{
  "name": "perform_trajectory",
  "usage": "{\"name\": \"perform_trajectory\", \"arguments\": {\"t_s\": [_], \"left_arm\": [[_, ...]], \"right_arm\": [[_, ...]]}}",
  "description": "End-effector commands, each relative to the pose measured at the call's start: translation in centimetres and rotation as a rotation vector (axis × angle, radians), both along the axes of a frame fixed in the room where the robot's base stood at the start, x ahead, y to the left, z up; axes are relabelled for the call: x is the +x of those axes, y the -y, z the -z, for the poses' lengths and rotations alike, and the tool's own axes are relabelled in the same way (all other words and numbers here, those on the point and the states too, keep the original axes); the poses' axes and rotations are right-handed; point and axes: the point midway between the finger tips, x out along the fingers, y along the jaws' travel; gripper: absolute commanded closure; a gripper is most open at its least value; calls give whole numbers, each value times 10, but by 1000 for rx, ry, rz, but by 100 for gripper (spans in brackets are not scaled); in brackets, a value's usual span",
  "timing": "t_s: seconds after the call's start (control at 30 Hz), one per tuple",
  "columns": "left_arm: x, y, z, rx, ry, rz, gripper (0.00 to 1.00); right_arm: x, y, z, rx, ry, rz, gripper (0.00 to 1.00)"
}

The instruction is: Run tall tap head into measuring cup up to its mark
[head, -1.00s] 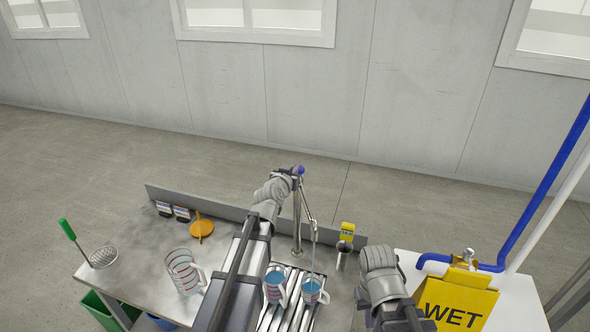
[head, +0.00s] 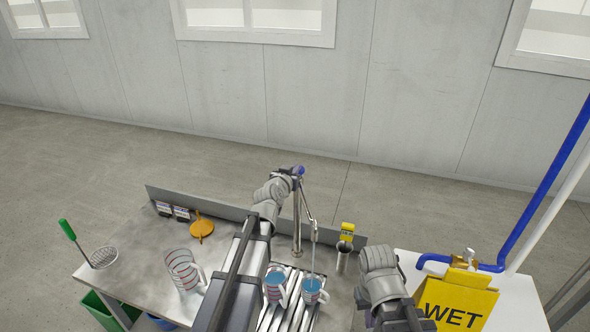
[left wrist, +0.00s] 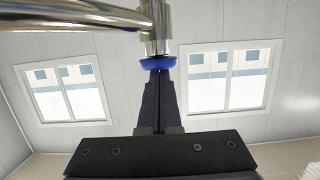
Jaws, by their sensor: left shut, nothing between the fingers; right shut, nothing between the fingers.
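The tall tap (head: 297,225) stands at the back of the ribbed drain area, with its blue head (head: 299,170) on top; the head also shows in the left wrist view (left wrist: 158,63). My left gripper (left wrist: 158,78) is shut and empty, its fingertips right at the blue head; whether they touch it I cannot tell. A thin stream runs from the spout (head: 314,232) into a measuring cup (head: 313,292) with red marks and blue water. A second cup with blue water (head: 274,288) stands to its left. My right gripper is out of sight below its arm.
A larger empty striped jug (head: 184,270), an orange item (head: 201,229) and a green-handled strainer (head: 103,256) are on the steel table. A metal cylinder (head: 343,256) with a yellow tag is right of the tap. A yellow WET sign (head: 455,303) stands at right.

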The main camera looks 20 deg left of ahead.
Motion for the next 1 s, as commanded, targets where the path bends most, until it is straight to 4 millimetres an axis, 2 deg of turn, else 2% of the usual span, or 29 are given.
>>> {"name": "perform_trajectory", "arguments": {"t_s": [0.27, 0.47, 0.5, 0.73, 0.9, 1.0], "left_arm": [[0, 4, -21, 0, -2, 2, 100], [1, 8, -50, 0, 0, 2, 100], [-17, 7, -46, 0, 0, 0, 100], [-71, 5, -59, -1, 1, -1, 100], [-92, 4, -63, -1, 1, -1, 100], [-96, 4, -64, 0, 1, 0, 100]], "right_arm": [[0, 0, -22, 0, 0, -1, 100], [0, 0, -50, 1, 0, 4, 100], [0, 0, -46, 1, 0, 4, 100], [0, 0, -59, 2, 0, 7, 100], [0, 0, -63, 2, 0, 9, 100], [0, 0, -64, 2, 0, 9, 100]]}}
